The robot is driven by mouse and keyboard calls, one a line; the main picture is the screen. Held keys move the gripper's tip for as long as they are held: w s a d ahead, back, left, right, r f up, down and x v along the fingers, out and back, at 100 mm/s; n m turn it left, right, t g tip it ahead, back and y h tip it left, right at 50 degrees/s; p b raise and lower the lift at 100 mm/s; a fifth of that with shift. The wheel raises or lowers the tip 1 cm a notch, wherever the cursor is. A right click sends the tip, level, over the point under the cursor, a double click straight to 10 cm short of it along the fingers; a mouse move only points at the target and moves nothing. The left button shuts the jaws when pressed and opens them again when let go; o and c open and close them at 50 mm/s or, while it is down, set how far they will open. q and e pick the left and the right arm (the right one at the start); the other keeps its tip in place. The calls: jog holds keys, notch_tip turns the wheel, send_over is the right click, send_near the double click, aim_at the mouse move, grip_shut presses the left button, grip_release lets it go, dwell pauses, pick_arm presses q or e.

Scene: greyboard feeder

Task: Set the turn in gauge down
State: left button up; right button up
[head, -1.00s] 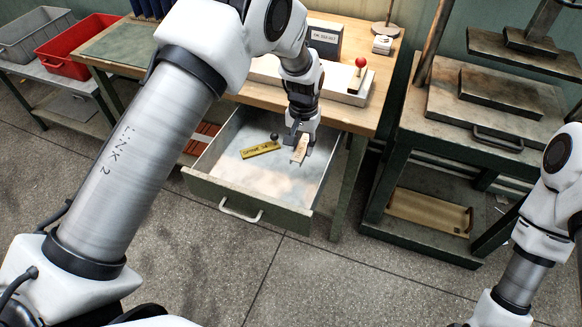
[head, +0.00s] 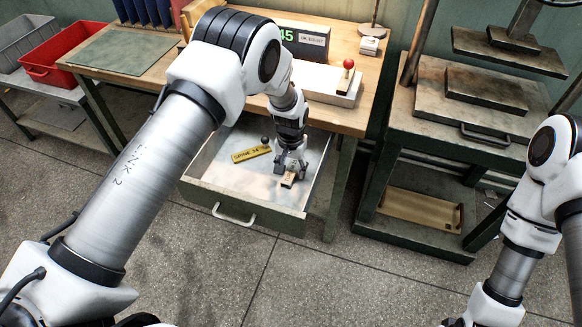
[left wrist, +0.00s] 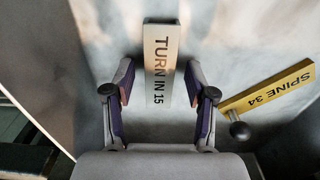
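The turn in gauge (left wrist: 160,65) is a pale block marked TURN IN 15. It appears to lie on the floor of the open drawer (head: 236,184), and its end shows in the head view (head: 288,180). My left gripper (head: 291,171) reaches down into the drawer over it. In the left wrist view my left gripper's fingers (left wrist: 159,80) are spread, one on each side of the gauge, with a gap on both sides. My right gripper is out of view; only its arm shows at the right.
A yellow SPINE 34 gauge (head: 251,154) with a dark ball knob lies to the left in the drawer. The workbench (head: 352,118) above holds a display box (head: 300,40) and a pale fixture with a red knob (head: 348,64). A press stand (head: 470,100) is at the right.

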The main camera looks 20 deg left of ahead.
aim_at(291, 171)
pick_arm(q)
notch_tip(291, 171, up, 12)
jog(key=shift+r, duration=0.2)
dwell(0.4)
